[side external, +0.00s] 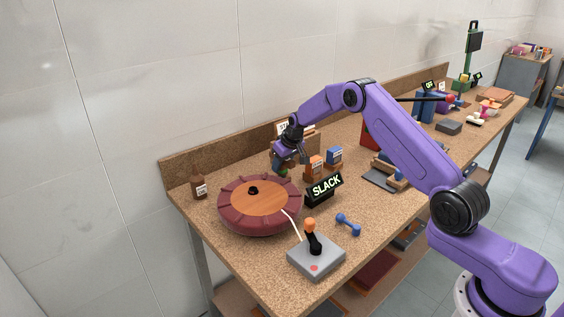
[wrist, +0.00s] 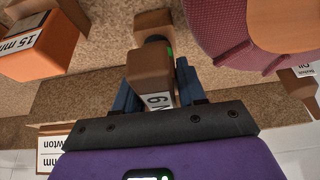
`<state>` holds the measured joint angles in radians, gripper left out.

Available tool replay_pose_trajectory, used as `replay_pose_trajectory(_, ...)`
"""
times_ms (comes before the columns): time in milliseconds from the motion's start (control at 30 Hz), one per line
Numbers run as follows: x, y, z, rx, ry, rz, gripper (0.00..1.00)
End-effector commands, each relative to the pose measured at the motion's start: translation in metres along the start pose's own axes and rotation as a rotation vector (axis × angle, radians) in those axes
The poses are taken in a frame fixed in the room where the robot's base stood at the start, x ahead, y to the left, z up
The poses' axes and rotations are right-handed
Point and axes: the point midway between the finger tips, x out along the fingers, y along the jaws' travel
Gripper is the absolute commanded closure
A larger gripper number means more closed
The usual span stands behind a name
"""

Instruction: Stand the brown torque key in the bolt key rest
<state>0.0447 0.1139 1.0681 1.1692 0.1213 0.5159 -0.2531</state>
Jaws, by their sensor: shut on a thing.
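My gripper (side external: 288,158) is shut on the brown torque key (wrist: 160,80), above the bench behind the round seat. In the wrist view the key's brown block, with a white label reading 6 and part of a letter, sits between my blue fingers (wrist: 160,98). A dark part and a green spot show at its far end. A brown block (wrist: 152,20) lies beyond that end; I cannot tell whether it is part of the key or a separate thing. I cannot make out the bolt key rest for certain in either view.
The maroon-rimmed round seat (side external: 232,215) is close by. An orange block (side external: 314,168), marked 15 mm in the wrist view (wrist: 35,50), a blue block (side external: 334,156) and a SLACK sign (side external: 325,190) stand right. A brown oil bottle (side external: 199,187) stands left, a joystick box (side external: 316,257) in front.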

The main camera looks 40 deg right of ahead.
Motion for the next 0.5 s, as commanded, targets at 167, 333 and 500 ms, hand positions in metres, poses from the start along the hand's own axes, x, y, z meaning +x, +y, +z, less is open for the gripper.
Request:
replay_pose_trajectory(167,0.0025,0.0001,0.0002,0.0,0.003,0.0,0.5)
replay_pose_trajectory(333,0.0026,0.0002,0.0006,0.0,0.002,0.0,0.3)
replay_pose_trajectory(500,0.003,0.0001,0.0016,0.001,0.0,0.0,0.3)
